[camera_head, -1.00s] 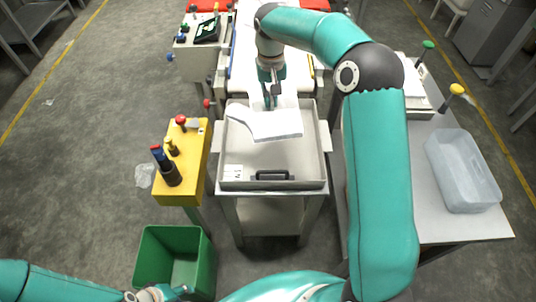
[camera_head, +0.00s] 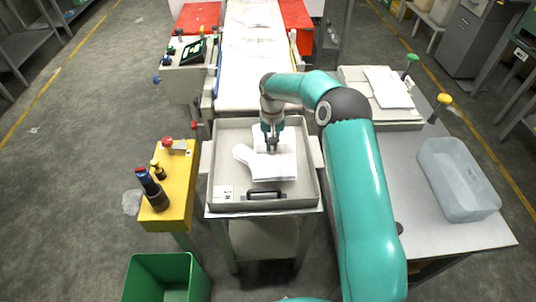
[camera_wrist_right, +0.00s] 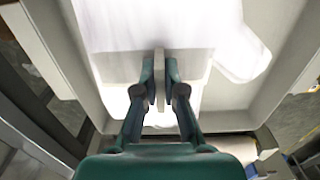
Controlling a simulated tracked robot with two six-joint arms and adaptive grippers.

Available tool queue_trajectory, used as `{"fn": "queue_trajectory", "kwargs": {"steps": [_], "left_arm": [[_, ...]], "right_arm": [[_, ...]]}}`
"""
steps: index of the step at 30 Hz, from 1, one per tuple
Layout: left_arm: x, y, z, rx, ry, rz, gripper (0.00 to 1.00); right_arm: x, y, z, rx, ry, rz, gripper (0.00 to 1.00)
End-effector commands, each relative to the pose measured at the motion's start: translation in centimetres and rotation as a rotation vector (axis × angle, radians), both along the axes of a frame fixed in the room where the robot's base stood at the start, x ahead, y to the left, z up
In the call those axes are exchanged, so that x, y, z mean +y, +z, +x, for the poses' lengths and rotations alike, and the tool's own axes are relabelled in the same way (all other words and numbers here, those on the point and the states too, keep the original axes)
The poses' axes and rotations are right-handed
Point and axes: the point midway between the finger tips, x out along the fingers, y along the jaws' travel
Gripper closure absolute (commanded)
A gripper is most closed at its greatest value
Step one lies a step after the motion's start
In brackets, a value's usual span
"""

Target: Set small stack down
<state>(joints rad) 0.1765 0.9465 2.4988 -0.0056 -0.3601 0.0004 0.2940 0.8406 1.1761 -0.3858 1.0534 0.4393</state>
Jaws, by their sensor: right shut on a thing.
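A small white stack of flat film gloves (camera_head: 273,169) is in the grey tray (camera_head: 305,198) at the centre of the head view. My right gripper (camera_head: 271,147) is over the tray and shut on the stack's edge, pointing down. In the right wrist view, the fingers (camera_wrist_right: 160,82) pinch a thin white edge, and the white stack (camera_wrist_right: 150,28) spreads beyond them inside the tray walls. The stack looks flat and low in the tray; I cannot tell whether it fully touches the floor. My left gripper is not in view.
A white conveyor (camera_head: 252,70) runs behind the tray. A yellow pedestal (camera_head: 178,208) with knobs stands left, a green bin (camera_head: 165,262) front left. A side table (camera_head: 440,215) at right holds a clear plastic tub (camera_head: 458,178) and a pale tray with white sheets (camera_head: 388,88).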

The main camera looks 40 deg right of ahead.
Motion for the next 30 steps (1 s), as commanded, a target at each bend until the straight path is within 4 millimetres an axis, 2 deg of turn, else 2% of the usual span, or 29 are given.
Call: {"fn": "queue_trajectory", "kwargs": {"steps": [5,13,24,25,27,29,30], "left_arm": [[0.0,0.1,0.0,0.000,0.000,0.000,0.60],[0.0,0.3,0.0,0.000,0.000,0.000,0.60],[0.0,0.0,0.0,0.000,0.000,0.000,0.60],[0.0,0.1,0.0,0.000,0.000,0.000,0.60],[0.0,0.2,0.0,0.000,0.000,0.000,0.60],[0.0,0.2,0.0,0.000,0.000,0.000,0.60],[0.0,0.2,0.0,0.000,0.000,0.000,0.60]], "right_arm": [[0.0,-1.0,0.0,0.001,0.000,0.001,1.00],[0.0,-4.5,0.0,0.001,0.001,0.000,1.00],[0.1,-5.1,0.0,-0.001,0.002,-0.001,1.00],[0.1,-5.0,0.0,-0.001,0.002,-0.001,0.87],[0.1,-5.0,0.0,0.000,0.002,0.000,0.75],[0.1,-5.0,0.0,0.000,0.002,0.000,0.66],[0.1,-5.0,0.0,0.000,0.002,0.000,0.66]]}}
